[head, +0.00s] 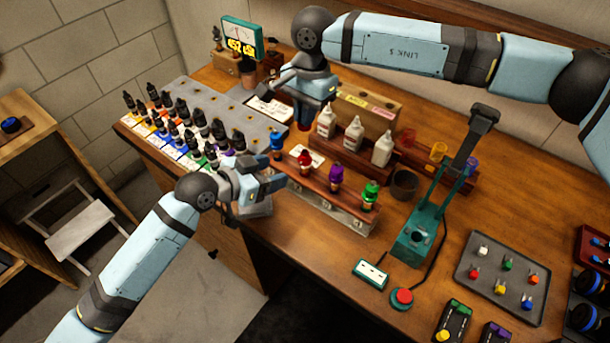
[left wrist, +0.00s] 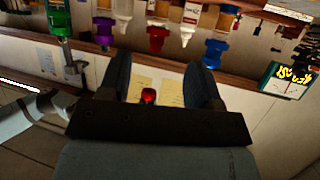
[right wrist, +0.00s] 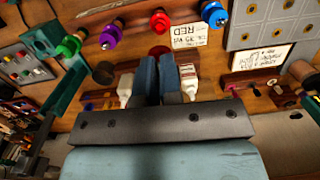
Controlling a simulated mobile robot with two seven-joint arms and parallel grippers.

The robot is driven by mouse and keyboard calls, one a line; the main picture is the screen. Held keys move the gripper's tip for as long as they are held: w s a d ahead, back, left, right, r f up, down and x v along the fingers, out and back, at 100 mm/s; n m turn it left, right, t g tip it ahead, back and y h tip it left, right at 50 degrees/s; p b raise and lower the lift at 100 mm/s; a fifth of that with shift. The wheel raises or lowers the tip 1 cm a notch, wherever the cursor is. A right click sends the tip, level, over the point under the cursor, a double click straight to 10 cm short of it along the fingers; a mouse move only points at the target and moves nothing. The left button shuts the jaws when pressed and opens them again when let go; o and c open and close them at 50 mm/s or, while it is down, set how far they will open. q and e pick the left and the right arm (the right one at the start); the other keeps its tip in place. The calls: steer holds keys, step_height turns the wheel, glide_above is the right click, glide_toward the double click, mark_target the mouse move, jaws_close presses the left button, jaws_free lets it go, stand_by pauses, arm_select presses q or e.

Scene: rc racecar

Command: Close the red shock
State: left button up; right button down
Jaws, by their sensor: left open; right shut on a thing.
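The red shock (head: 305,162) stands upright in a wooden rack (head: 325,205), between a blue shock (head: 277,142) and a purple one (head: 336,175). It also shows in the left wrist view (left wrist: 157,38) and the right wrist view (right wrist: 160,21). My right gripper (head: 304,119) is above and behind the rack, shut on a dark red piece (right wrist: 159,51) at its fingertips. My left gripper (head: 274,184) is open in front of the rack, below the red shock. A small red round thing (left wrist: 148,96) shows between its fingers; I cannot tell whether it touches them.
A green shock (head: 370,193) stands at the rack's right end. White bottles (head: 353,134) stand behind the rack. A teal press stand (head: 415,242) is at right. A grey tray of dark bottles (head: 180,115) lies at left.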

arm_select(q)
steer(key=x, duration=1)
steer(key=shift+w+d+f, duration=0.1)
steer(key=shift+d+f, duration=0.1)
jaws_close()
arm_select(e)
glide_above(304, 152)
steer(key=shift+w+d+f, duration=0.1)
steer(key=shift+d+f, duration=0.05)
steer(key=shift+f, duration=2.35)
steer(key=shift+f, duration=0.9)
steer(key=shift+f, duration=0.55)
